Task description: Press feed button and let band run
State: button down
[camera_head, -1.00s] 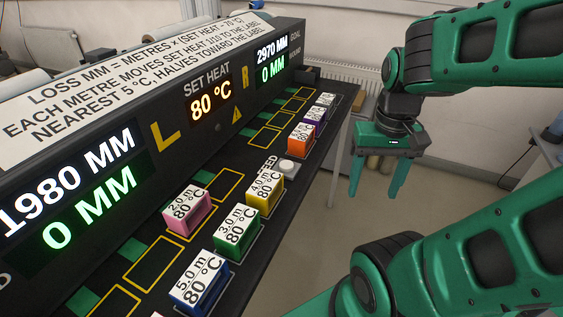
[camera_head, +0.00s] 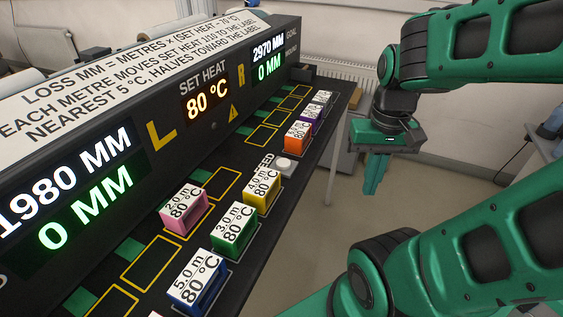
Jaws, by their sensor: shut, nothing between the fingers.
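The feed button (camera_head: 286,166) is a pale round button on a small grey base at the panel's right edge, beside a partly hidden label. My gripper (camera_head: 371,190) hangs in the air to the right of the button, apart from it, fingers pointing down. The fingers are together and empty. The left display (camera_head: 85,205) reads 1980 MM above 0 MM. The right display (camera_head: 269,58) reads 2970 MM above 0 MM. The set heat display (camera_head: 205,103) reads 80 °C. The band itself cannot be clearly made out.
Labelled blocks stand on the panel: pink (camera_head: 184,208), green (camera_head: 233,230), yellow (camera_head: 262,190), blue (camera_head: 196,280), orange (camera_head: 298,137) and purple (camera_head: 313,116). Yellow outlined slots (camera_head: 150,263) lie left of them. The air between my gripper and the button is clear.

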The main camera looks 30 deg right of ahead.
aim_at(283, 164)
jog(key=z, duration=1.5)
jog(key=k, duration=1.1)
jog(key=u, duration=0.4)
jog(key=i, duration=0.5)
